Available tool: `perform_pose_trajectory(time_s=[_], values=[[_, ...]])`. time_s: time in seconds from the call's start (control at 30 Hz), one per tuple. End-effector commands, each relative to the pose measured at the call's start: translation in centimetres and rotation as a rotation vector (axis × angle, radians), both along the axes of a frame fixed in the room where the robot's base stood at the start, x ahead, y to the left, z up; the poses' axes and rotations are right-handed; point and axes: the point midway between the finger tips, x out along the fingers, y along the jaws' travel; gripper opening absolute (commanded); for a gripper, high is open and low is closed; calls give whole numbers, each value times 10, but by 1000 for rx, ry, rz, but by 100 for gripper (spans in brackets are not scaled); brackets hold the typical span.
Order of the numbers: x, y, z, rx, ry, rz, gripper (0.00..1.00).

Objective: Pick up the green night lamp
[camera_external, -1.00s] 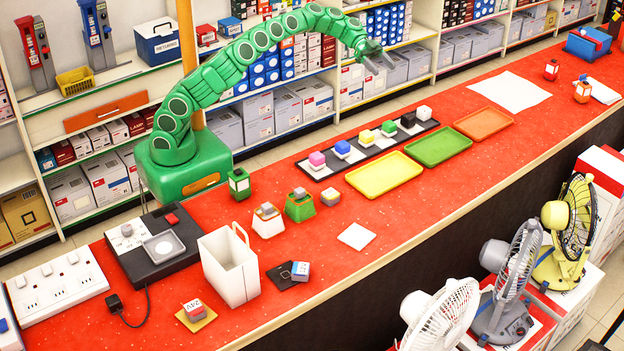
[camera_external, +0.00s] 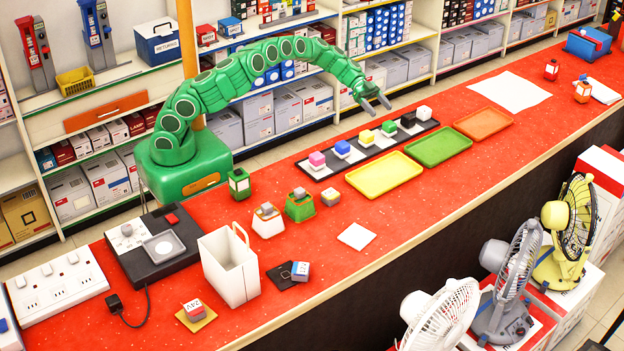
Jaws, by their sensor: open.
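A small green-topped block (camera_external: 389,128) on a white base, which looks like the green night lamp, stands in a row of similar blocks on a black strip (camera_external: 377,150). The row also has pink (camera_external: 317,158), blue (camera_external: 342,147), yellow (camera_external: 367,136), black (camera_external: 408,120) and white (camera_external: 424,112) tops. My gripper (camera_external: 380,110) hangs above the row, close to the green block in the picture, its two fingers apart and empty. It does not touch the block.
Yellow (camera_external: 384,174), green (camera_external: 438,146) and orange (camera_external: 482,124) trays lie in front of the strip. The red counter (camera_external: 420,210) is clear in front of the trays.

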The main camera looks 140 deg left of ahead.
Motion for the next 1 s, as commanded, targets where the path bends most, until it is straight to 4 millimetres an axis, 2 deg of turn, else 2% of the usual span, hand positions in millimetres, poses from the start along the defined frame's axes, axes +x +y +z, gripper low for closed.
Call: perform_pose_trajectory(time_s=[0.1,0.67,1.0], values=[[1,0,-9,0,1,-1,77],[37,-4,-24,-2,-1,-1,77],[71,-8,-40,-2,1,-2,77]])
